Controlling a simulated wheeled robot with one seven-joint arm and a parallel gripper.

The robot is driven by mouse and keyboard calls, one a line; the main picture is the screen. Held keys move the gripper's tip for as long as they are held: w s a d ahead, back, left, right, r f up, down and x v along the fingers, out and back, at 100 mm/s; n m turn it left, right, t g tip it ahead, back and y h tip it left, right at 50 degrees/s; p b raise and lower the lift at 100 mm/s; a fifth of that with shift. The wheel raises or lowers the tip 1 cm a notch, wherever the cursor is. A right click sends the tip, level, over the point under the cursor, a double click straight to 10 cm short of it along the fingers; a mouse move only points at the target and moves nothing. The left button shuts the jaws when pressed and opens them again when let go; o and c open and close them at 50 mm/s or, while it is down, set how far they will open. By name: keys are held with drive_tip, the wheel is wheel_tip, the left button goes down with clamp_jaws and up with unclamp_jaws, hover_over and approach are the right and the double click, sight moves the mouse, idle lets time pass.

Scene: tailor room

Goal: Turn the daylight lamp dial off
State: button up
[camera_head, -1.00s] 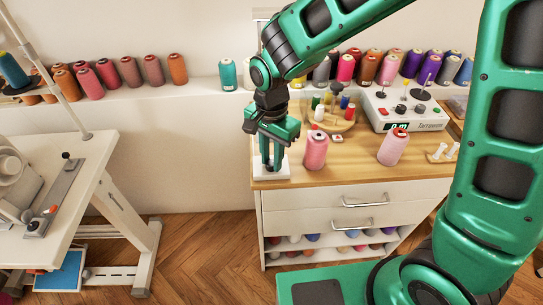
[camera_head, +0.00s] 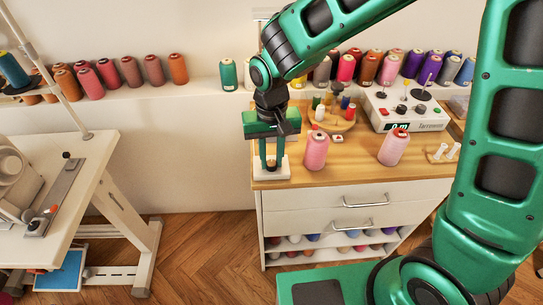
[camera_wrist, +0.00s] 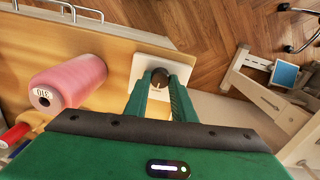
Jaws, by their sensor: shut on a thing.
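The lamp dial (camera_wrist: 159,78) is a small dark round knob on a white base plate (camera_wrist: 151,66) in the wrist view. The same white base (camera_head: 271,166) sits at the left end of the wooden cabinet top in the head view. My gripper (camera_head: 272,164) points straight down over the base. In the wrist view my gripper (camera_wrist: 160,84) has its two green fingertips on either side of the knob, shut on it. The knob's pointer setting is too small to read. The lamp itself is not clearly visible.
A pink thread spool (camera_head: 316,152) stands close to the right of the base; it also shows in the wrist view (camera_wrist: 70,82). Another pink spool (camera_head: 394,147) and a winder machine (camera_head: 405,110) stand further right. The floor (camera_head: 200,250) left of the cabinet is clear.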

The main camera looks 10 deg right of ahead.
sight(272, 162)
drive_tip(key=n, duration=1.2)
drive_tip(key=shift+w+r, duration=0.1)
idle(0.6)
drive_tip(key=o, duration=1)
drive_tip(key=shift+d, duration=0.1)
drive_tip(key=shift+o, duration=0.3)
wheel_tip(272, 162, up, 11)
drive_tip(key=shift+f, duration=0.2)
